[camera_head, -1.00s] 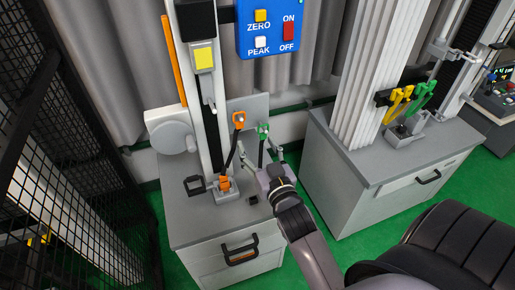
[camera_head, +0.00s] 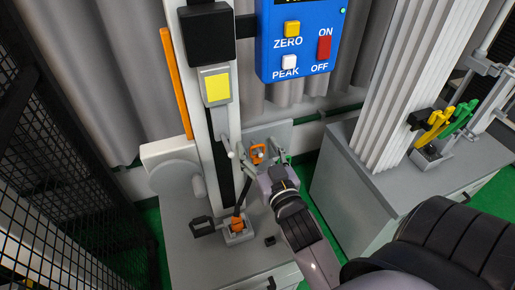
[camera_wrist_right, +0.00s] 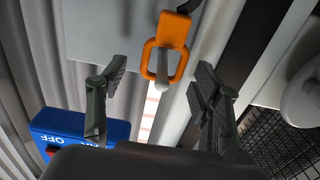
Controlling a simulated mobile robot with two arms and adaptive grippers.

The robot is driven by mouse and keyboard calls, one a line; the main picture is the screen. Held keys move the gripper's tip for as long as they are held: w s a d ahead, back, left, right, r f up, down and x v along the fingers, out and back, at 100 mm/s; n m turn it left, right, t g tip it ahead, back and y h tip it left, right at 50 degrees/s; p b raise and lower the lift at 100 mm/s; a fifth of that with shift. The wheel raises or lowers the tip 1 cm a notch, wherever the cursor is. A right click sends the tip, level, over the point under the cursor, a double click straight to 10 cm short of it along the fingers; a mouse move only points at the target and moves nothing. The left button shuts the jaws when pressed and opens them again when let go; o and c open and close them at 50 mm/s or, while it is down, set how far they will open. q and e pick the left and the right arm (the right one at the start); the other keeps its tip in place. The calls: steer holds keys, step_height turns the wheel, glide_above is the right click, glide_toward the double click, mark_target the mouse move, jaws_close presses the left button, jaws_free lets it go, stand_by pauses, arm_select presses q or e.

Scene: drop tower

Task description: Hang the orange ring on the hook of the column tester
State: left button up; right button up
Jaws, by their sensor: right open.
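The orange ring (camera_head: 257,154) shows just in front of the grey back plate, to the right of the column. In the right wrist view the orange ring (camera_wrist_right: 150,62) is between my open fingers, touching neither as far as I can see. A grey rod with a rounded end (camera_wrist_right: 164,100) overlaps the ring's opening; I cannot tell whether it passes through. The column tester (camera_head: 197,125) stands left of my right gripper (camera_head: 259,164), with a grey arm beneath its yellow-labelled block. My right gripper (camera_wrist_right: 158,92) is open. My left gripper is out of view.
A blue control box (camera_head: 303,40) hangs above the ring. An orange foot piece with a black strap (camera_head: 238,223) sits on the grey cabinet (camera_head: 185,245). A black mesh screen (camera_head: 60,150) stands at left. A second column (camera_head: 395,90) rises at right.

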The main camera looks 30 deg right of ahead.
steer(key=shift+s, duration=0.1)
steer(key=shift+c, duration=0.4)
steer(key=shift+c, duration=0.6)
steer(key=c, duration=1.1)
steer(key=o, duration=0.6)
steer(key=shift+c, duration=0.2)
steer(key=shift+r, duration=0.1)
steer(key=shift+c, duration=0.3)
steer(key=shift+r+p, duration=0.4)
steer(key=shift+p, duration=0.4)
steer(key=shift+v, duration=2.95)
